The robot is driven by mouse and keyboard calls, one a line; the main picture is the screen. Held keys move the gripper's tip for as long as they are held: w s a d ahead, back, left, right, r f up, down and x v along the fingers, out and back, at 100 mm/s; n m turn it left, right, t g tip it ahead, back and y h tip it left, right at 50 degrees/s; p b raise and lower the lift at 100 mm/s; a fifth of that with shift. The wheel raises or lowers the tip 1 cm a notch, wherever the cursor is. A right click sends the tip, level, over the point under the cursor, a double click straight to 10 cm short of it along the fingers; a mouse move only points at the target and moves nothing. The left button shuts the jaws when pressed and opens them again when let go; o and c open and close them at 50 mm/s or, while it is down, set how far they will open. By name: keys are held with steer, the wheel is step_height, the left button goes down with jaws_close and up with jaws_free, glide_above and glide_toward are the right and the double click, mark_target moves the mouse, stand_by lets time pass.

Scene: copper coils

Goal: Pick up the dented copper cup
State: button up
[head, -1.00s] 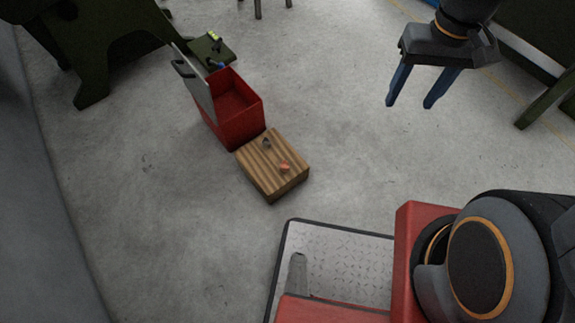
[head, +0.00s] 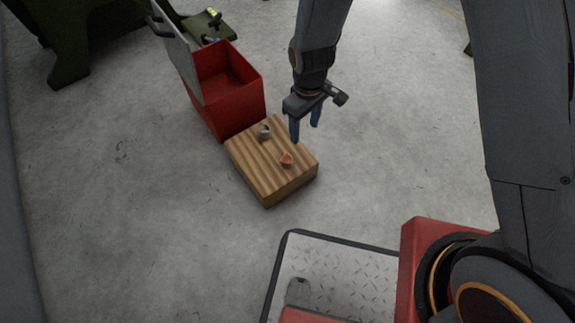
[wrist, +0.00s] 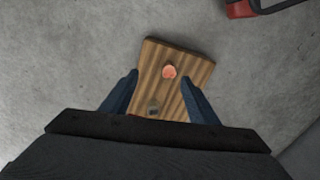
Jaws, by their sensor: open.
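A small copper-coloured cup (head: 287,159) lies on the striped wooden block (head: 267,178), toward its right side. It also shows in the wrist view (wrist: 169,72), near the far end of the block. It is too small to make out a dent. My gripper (head: 305,132) is open and empty, above the block's right back edge and apart from the cup. In the wrist view my two blue fingers (wrist: 160,88) stand apart on either side of the block. A small grey object (head: 265,132) sits on the block behind the cup.
An open red box (head: 240,107) with a raised grey lid (head: 178,55) stands just behind the block. A dark green platform (head: 207,24) with small items is behind it. Bare grey floor lies left and right of the block.

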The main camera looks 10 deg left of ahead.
steer(key=n+b, duration=0.2)
steer(key=b, duration=0.2)
glide_above(286, 158)
steer(key=f, duration=1.1)
steer(key=shift+d+f, duration=0.25)
steer(key=shift+d, duration=0.15)
steer(key=shift+a+f+b, duration=0.15)
steer(key=shift+f+b, duration=0.95)
steer(key=shift+f, duration=0.75)
steer(key=shift+a+f+b, duration=0.15)
steer(key=shift+f+b, duration=0.9)
steer(key=shift+f, duration=0.8)
steer(key=c, duration=1.1)
steer(key=shift+r, duration=0.1)
steer(key=shift+c, duration=0.2)
